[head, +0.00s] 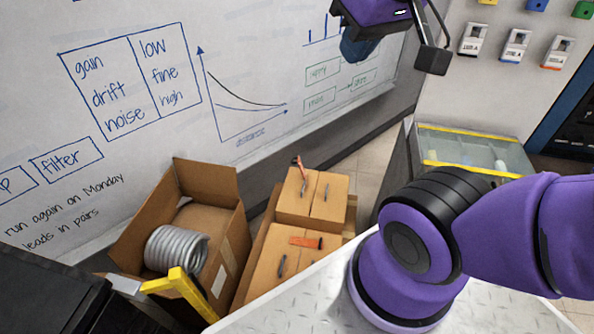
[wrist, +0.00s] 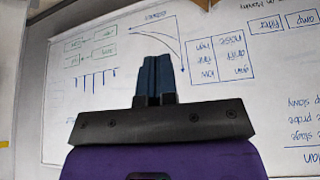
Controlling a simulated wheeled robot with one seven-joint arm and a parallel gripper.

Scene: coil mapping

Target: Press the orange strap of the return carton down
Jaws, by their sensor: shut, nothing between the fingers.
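Two closed brown cartons stand low in the middle of the head view, a rear one (head: 330,210) and a front one (head: 262,268). An orange strap (head: 305,242) lies about flat across the front carton's top. A thinner red-orange piece (head: 298,163) sticks up at the rear carton's top. I cannot tell which carton is the return carton. My gripper (head: 358,47) is high in front of the whiteboard, well apart from the cartons. In the wrist view its dark blue fingers (wrist: 158,76) are together and empty, pointing at the whiteboard.
An open carton (head: 222,235) with a grey coil (head: 177,250) stands left of the closed cartons. A yellow bracket (head: 180,285) is in front of it. A glass-topped bin (head: 475,148) with yellow edges stands at right. The whiteboard (head: 150,140) bounds the back.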

